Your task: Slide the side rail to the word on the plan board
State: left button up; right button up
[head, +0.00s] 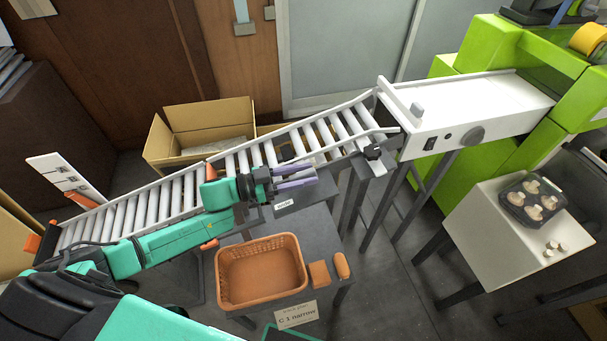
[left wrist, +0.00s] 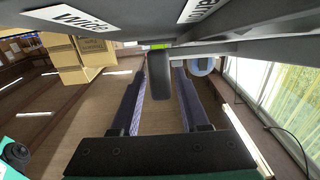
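The roller conveyor (head: 165,200) slopes up to the right, and its side rail (head: 335,148) runs along the near edge. A plan board (head: 296,315) before the basket ends in a word that looks like "narrow". A "Wide" label (head: 283,204) sits below the rail; it also shows in the left wrist view (left wrist: 72,18), with a second, partly cut-off label (left wrist: 203,8). My left gripper (head: 312,177) is at the conveyor's near side, fingers apart. In the left wrist view a dark upright handle (left wrist: 159,75) shows between the open fingers (left wrist: 160,85); contact cannot be told. My right gripper is out of view.
An orange basket (head: 262,272) stands on a grey table below my left arm, beside two small orange-brown items (head: 319,274). A cardboard box (head: 203,135) is behind the conveyor. A white side table (head: 500,240) at right holds a black mushroom tray (head: 515,198).

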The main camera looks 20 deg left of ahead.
pick_arm(q)
jog(key=shift+f, duration=0.1)
dwell(0.3)
jog(key=shift+s+a, duration=0.1)
jog(key=shift+a, duration=0.1)
jog(key=v, duration=1.4)
jog(key=shift+a, duration=0.1)
